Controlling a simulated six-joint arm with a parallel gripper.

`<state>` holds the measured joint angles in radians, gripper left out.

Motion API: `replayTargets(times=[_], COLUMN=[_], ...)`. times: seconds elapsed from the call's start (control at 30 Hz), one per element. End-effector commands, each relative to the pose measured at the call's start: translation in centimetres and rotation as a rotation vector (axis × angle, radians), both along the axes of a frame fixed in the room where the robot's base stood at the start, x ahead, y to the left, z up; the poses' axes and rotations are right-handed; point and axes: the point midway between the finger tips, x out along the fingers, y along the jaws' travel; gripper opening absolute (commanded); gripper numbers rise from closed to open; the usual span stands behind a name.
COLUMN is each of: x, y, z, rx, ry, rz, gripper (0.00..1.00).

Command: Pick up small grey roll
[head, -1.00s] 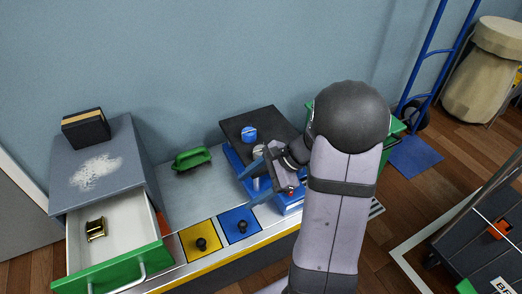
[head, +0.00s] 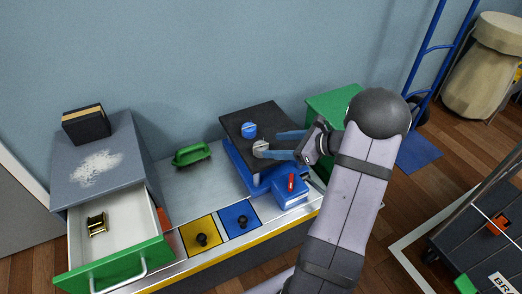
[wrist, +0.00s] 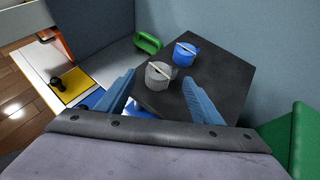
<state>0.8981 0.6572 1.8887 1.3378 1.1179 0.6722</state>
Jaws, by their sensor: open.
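The small grey roll (head: 260,149) stands on a dark square top, beside a blue roll (head: 249,130). In the wrist view the grey roll (wrist: 158,75) shows a pale strip across its top, and the blue roll (wrist: 186,53) is behind it to the right. My gripper (head: 277,144) is open, its blue fingers pointing left in the head view. In the wrist view the fingers (wrist: 158,85) are spread to either side of the grey roll. I cannot tell whether they touch it.
The dark top (head: 269,122) sits over a blue base (head: 240,165). A green-handled brush (head: 192,155) lies on the grey bench. An open drawer (head: 125,227) with a gold piece is at the left. A green box (head: 333,103) stands at the right.

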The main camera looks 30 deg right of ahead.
Motion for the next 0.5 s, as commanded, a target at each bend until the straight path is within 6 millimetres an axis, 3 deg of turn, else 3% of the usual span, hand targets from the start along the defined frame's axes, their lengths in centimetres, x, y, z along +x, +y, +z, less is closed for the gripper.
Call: replayTargets(times=[0.5], x=[3.3], y=[2.5], z=[-2.7], rx=[-0.001], ry=[0.000], rz=[0.003], gripper=[0.60])
